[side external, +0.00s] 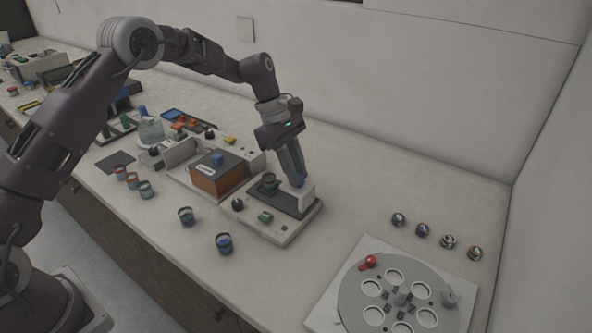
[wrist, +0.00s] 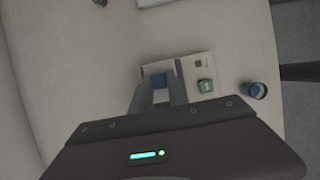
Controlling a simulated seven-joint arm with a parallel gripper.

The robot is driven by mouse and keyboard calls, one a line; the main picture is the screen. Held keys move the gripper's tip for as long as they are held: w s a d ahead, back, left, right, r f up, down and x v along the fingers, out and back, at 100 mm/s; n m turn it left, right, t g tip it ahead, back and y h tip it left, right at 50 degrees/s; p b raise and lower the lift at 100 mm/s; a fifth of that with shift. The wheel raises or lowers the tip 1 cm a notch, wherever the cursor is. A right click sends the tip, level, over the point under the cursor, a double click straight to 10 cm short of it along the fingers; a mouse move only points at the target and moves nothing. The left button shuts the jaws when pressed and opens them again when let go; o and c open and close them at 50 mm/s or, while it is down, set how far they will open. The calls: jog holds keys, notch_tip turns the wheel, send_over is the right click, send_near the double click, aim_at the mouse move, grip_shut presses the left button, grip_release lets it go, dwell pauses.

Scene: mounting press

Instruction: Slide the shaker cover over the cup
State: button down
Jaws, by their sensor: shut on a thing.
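The shaker (side external: 285,212) is a low pale box with a dark top plate, near the middle of the bench in the side view. The cup is hidden in the wrist view.
A black knob (side external: 237,204) and a green button (side external: 265,217) are on the shaker's front. A brown box unit (side external: 218,180) stands left of it. Small pots (side external: 224,243) stand in front. A round carousel (side external: 398,300) is at front right.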

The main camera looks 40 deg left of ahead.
dwell(0.3)
jog(key=a, duration=0.8)
jog(key=shift+a, duration=0.2)
jog(key=c, duration=1.5)
grip_release()
jog(key=shift+a, duration=0.1)
jog(key=shift+o, duration=1.1)
jog(key=v, duration=0.7)
jog(key=shift+r, duration=0.25)
